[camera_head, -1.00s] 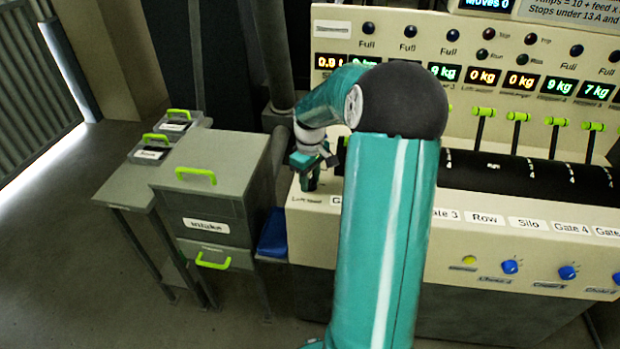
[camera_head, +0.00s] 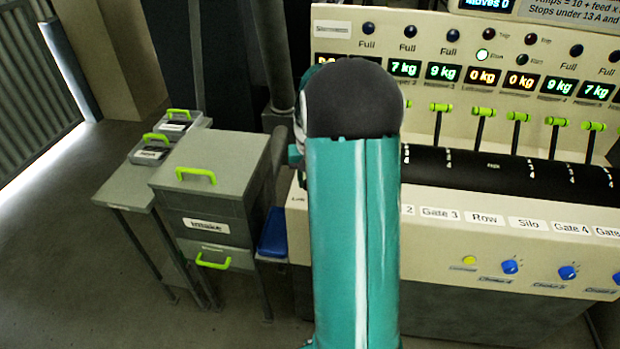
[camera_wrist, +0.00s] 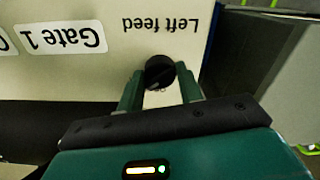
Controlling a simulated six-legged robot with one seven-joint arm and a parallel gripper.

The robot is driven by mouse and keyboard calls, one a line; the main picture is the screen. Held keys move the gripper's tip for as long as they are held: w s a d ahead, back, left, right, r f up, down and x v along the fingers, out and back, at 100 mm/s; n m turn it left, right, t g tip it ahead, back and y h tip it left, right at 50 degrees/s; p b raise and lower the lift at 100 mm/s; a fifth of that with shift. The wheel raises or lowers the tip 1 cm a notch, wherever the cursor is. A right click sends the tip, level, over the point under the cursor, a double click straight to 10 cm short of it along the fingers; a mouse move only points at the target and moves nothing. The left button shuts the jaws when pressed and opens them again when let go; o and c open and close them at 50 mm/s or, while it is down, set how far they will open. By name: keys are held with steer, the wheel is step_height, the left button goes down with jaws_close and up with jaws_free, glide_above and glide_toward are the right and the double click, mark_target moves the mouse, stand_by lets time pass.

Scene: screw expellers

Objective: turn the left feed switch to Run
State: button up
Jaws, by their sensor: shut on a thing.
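In the wrist view the left feed switch (camera_wrist: 159,72) is a round black knob with a pale pointer mark. It sits on the cream panel under the upside-down "Left feed" label (camera_wrist: 160,25). The two green fingers of my gripper (camera_wrist: 160,86) lie on either side of the knob and are shut on it. In the head view my teal arm hides the switch and the gripper. There a green Run lamp (camera_head: 482,55) is lit on the upright panel above the weight displays.
A "Gate 1" label (camera_wrist: 61,38) is beside the switch label. Green-topped levers (camera_head: 483,112) stand along the black curved part of the console (camera_head: 470,245). A grey Intake cabinet (camera_head: 205,205) stands left of the console, with a blue item (camera_head: 273,233) between them. The floor at left is clear.

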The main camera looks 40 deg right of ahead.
steer(key=shift+m, duration=0.6)
steer(key=o, duration=1)
step_height(320, 180, up, 14)
steer(key=shift+f, duration=0.1)
stand_by(0.4)
